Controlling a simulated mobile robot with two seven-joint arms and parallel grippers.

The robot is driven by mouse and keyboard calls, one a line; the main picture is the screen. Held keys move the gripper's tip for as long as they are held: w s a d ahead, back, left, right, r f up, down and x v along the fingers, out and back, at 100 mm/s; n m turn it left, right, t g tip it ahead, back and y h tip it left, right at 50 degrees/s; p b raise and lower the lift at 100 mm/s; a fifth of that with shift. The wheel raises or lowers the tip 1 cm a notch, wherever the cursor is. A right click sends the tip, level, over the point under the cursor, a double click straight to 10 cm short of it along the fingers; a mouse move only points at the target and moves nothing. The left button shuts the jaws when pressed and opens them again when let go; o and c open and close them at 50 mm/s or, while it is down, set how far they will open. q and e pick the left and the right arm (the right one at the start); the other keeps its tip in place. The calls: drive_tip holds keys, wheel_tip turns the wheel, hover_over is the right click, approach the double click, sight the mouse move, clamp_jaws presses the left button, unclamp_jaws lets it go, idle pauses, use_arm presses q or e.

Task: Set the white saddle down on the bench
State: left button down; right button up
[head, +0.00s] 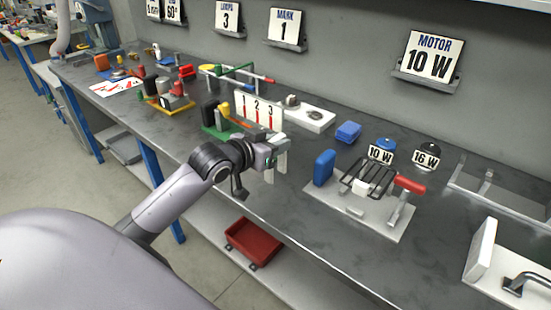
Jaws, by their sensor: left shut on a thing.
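My left gripper (272,158) reaches in from the left and is over the front part of the bench (300,207). It is shut on a small pale white piece (282,161), which I take to be the white saddle. Its pale legs point down, and the gripper hides much of it. I cannot tell how far it is above the bench top. My right gripper is not in view.
A grey plate with a black rod rack and red handle (409,185) stands to the right, beside a blue block (324,168). A 1-2-3 sign (259,108) is behind the gripper. A red bin (254,243) sits on the lower shelf. Bare bench top lies between gripper and plate.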

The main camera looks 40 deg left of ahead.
use_arm(q)
drive_tip(key=shift+f, duration=2.05)
drive_tip(key=shift+f, duration=0.15)
drive_tip(key=c, duration=0.9)
unclamp_jaws()
